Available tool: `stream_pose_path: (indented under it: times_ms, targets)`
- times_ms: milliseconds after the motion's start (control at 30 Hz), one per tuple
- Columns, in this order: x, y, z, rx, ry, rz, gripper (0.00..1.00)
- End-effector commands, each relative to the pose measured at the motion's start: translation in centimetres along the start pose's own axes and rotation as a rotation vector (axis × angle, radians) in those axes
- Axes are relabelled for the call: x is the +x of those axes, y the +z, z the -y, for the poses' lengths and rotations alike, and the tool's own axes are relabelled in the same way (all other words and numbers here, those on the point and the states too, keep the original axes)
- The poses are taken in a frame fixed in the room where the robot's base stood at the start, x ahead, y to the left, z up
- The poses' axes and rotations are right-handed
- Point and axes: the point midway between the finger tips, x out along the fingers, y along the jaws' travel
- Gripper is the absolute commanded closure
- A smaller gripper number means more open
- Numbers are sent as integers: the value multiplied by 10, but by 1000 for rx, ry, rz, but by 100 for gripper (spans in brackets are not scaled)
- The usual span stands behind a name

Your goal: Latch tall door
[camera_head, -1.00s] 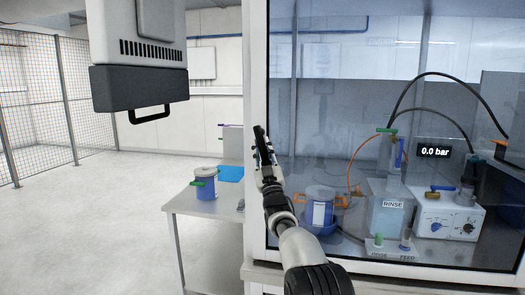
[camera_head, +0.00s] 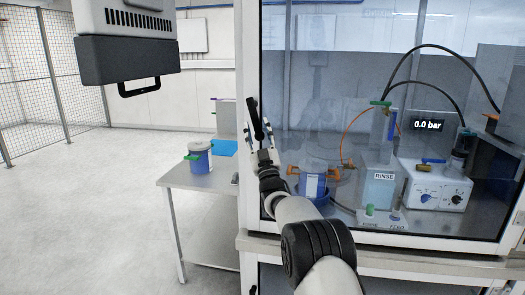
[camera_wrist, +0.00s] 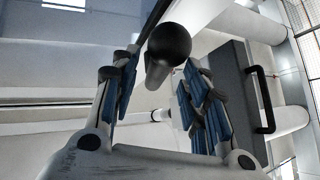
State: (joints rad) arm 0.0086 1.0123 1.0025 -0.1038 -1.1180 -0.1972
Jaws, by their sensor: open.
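The tall door (camera_head: 330,80) is a clear glass panel in a pale frame across the front of the enclosure, and it looks closed or nearly so. A dark latch handle (camera_head: 254,118) stands at its left edge, tilted slightly. My gripper (camera_head: 261,130) is at this handle, with its fingers spread and nothing clamped. In the wrist view, the rounded black end of the handle (camera_wrist: 168,45) lies between the open blue-padded fingers (camera_wrist: 165,85). I cannot tell whether either finger touches it. The latch's catch is not clearly visible.
Behind the glass are a rinse bottle (camera_head: 379,188), a blue-labelled vessel (camera_head: 313,182) and a pressure unit (camera_head: 433,188). A side table (camera_head: 215,182) with a blue container (camera_head: 199,157) stands left. A grey box (camera_head: 125,60) hangs upper left. Floor at left is clear.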

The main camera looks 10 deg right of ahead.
Motion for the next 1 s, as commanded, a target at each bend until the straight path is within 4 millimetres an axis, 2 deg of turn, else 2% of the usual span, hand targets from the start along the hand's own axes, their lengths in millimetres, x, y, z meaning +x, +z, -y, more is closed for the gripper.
stream_pose_path:
  times_ms: [300,500,867,1000]
  targets:
    - [-52,0,0,1,0,3,58]
    - [-75,1,0,1,0,3,58]
    - [-81,0,0,1,0,1,58]
    - [-78,-3,1,20,-6,7,66]
